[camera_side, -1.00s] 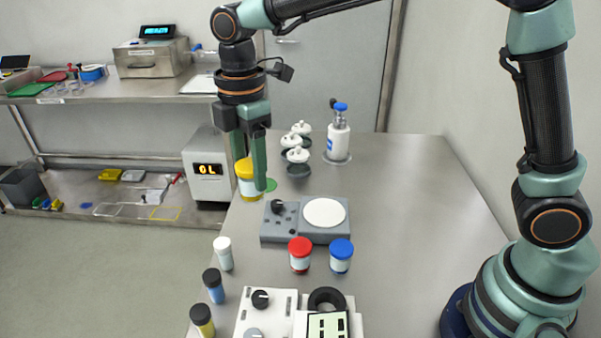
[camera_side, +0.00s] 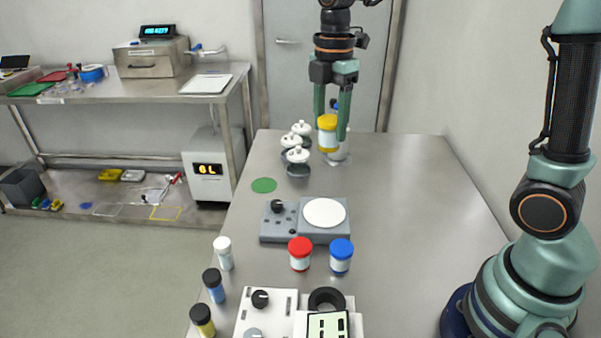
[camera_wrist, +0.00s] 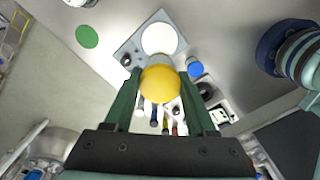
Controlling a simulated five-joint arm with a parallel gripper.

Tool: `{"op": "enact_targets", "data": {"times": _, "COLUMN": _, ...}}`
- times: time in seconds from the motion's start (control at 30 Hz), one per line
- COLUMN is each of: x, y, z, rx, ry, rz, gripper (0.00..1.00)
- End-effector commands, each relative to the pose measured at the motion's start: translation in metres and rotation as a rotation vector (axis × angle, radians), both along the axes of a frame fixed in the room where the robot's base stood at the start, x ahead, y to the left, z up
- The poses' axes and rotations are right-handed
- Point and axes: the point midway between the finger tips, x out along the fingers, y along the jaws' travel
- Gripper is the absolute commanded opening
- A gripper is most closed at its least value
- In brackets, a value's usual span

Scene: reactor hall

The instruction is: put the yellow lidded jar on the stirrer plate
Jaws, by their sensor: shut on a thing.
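The yellow lidded jar (camera_side: 327,133) hangs upright in the air between the fingers of my gripper (camera_side: 331,138), in the upper middle of the side view. My gripper is shut on it. In the wrist view the jar's yellow lid (camera_wrist: 160,84) shows between the green fingers of my gripper (camera_wrist: 162,90). The stirrer plate (camera_side: 290,236) lies on the bench, nearer the side camera than the jar, with a bare white round top (camera_side: 324,212) and a black knob. In the wrist view the white top (camera_wrist: 159,38) shows beyond the jar.
A red-lidded jar (camera_side: 300,254) and a blue-lidded jar (camera_side: 341,257) stand just in front of the stirrer plate. White-capped vessels (camera_side: 298,160) and a blue-topped bottle stand behind it. A green disc (camera_side: 264,185) lies to the left. The bench to the right is clear.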

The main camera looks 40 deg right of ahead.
Motion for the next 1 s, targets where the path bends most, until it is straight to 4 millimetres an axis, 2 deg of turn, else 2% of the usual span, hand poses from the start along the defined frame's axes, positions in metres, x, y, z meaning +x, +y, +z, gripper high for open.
{"op": "enact_targets", "data": {"times": 0.1, "x": -0.001, "y": 0.000, "z": -0.032, "rx": 0.000, "ry": 0.007, "rz": 0.000, "gripper": 0.00}}
{"op": "enact_targets", "data": {"times": 0.4, "x": -0.001, "y": 0.001, "z": -0.099, "rx": 0.000, "ry": 0.004, "rz": 0.000, "gripper": 0.00}}
{"op": "enact_targets", "data": {"times": 0.5, "x": 0.000, "y": 0.001, "z": -0.112, "rx": 0.000, "ry": 0.001, "rz": -0.001, "gripper": 0.00}}
{"op": "enact_targets", "data": {"times": 0.67, "x": 0.000, "y": 0.001, "z": -0.122, "rx": 0.000, "ry": 0.000, "rz": -0.001, "gripper": 0.00}}
{"op": "enact_targets", "data": {"times": 0.9, "x": 0.000, "y": 0.001, "z": -0.155, "rx": 0.000, "ry": 0.002, "rz": -0.001, "gripper": 0.00}}
{"op": "enact_targets", "data": {"times": 1.0, "x": 0.000, "y": 0.001, "z": -0.161, "rx": 0.000, "ry": 0.000, "rz": -0.001, "gripper": 0.00}}
